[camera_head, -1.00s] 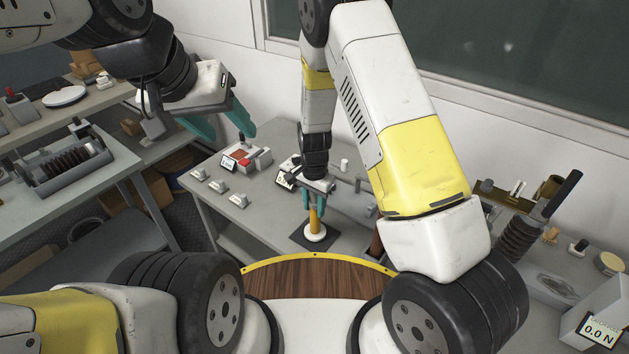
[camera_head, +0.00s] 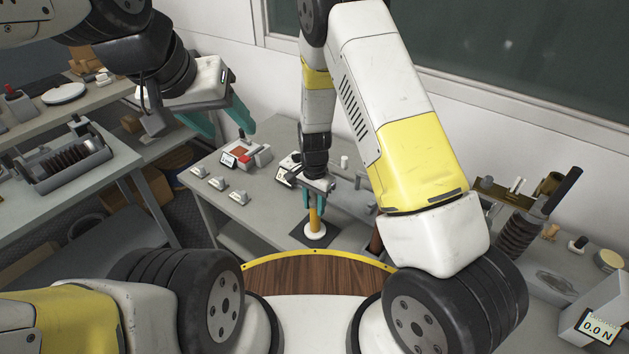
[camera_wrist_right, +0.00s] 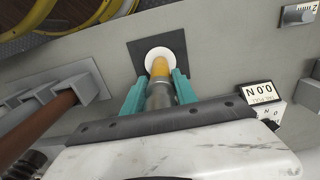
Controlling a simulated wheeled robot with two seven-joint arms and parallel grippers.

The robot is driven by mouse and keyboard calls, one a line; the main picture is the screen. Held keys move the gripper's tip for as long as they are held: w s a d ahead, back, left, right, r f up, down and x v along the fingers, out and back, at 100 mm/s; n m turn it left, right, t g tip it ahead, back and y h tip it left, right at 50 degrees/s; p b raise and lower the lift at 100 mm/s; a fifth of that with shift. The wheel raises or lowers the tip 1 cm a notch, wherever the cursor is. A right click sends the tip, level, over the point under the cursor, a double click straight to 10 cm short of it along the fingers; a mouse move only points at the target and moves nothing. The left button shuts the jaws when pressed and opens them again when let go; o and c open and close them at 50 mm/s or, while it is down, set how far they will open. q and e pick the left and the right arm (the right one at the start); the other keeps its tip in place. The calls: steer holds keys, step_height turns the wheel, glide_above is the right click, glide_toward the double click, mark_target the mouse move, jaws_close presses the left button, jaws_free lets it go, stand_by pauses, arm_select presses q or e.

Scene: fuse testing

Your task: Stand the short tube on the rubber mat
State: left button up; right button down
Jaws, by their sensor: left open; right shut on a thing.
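The short tube (camera_head: 314,215) is orange-yellow with a white disc at its lower end and a grey metal part at its upper end. My right gripper (camera_head: 315,203) is shut on it, with teal fingers on both sides. The tube looks about upright over the black square rubber mat (camera_head: 299,234). In the right wrist view the tube (camera_wrist_right: 160,67) has its white disc within the mat's (camera_wrist_right: 136,52) outline. I cannot tell for sure whether the disc touches the mat. My left gripper (camera_head: 222,121) is open and empty, in the air left of the mat.
A red-topped tester (camera_head: 245,153) and several small grey blocks (camera_head: 219,183) stand left on the same table. Bare table surrounds the mat.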

steer(key=shift+f, duration=0.1)
steer(key=c, duration=0.9)
jaws_free()
steer(key=o, duration=0.5)
steer(key=shift+r, duration=3)
